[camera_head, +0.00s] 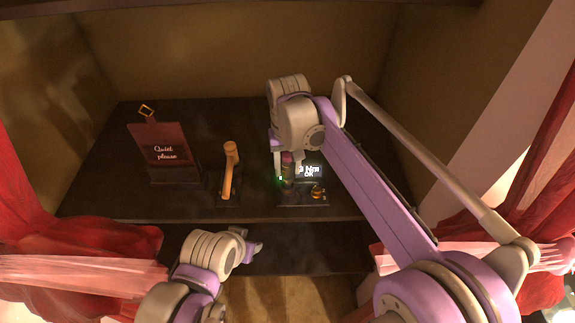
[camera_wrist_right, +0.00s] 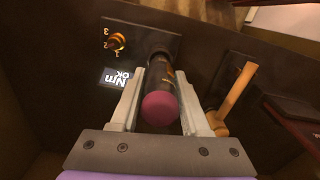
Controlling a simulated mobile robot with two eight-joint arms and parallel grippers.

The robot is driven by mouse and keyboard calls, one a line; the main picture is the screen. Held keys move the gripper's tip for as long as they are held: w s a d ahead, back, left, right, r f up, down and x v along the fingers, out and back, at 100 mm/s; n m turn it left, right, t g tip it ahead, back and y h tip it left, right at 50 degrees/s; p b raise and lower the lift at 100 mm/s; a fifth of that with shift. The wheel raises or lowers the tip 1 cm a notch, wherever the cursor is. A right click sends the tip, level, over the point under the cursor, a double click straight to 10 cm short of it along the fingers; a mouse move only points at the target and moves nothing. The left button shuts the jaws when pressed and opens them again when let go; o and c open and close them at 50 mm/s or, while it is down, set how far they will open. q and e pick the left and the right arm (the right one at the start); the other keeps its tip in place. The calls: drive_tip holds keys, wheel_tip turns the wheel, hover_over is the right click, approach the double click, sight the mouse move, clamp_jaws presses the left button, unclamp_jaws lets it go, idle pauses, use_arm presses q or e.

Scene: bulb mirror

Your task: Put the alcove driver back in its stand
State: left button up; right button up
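The alcove driver, a dark cylinder with a magenta cap, stands upright between the fingers of my right gripper (camera_head: 287,165). In the right wrist view the driver (camera_wrist_right: 160,104) has a finger close along each side, and the gripper (camera_wrist_right: 162,72) looks shut on it. The driver's lower end is at a dark stand plate (camera_wrist_right: 140,38), which also shows in the head view (camera_head: 318,201); whether it is fully seated is hidden. A lit display (camera_wrist_right: 116,78) beside it reads "Nm OK". My left gripper (camera_head: 252,249) is low in front of the shelf, away from the driver; its fingers are unclear.
A numbered orange dial (camera_wrist_right: 117,41) sits on the stand plate. An orange-handled tool (camera_head: 229,172) stands on a small dark base left of the driver. A "Quiet please" sign (camera_head: 166,153) stands farther left. Red curtains (camera_head: 80,250) flank the alcove.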

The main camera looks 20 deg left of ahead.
drive_tip(key=o, duration=0.4)
wheel_tip(320, 180, up, 11)
drive_tip(key=shift+f+p, duration=0.1)
drive_tip(key=shift+p, duration=0.35)
idle(0.6)
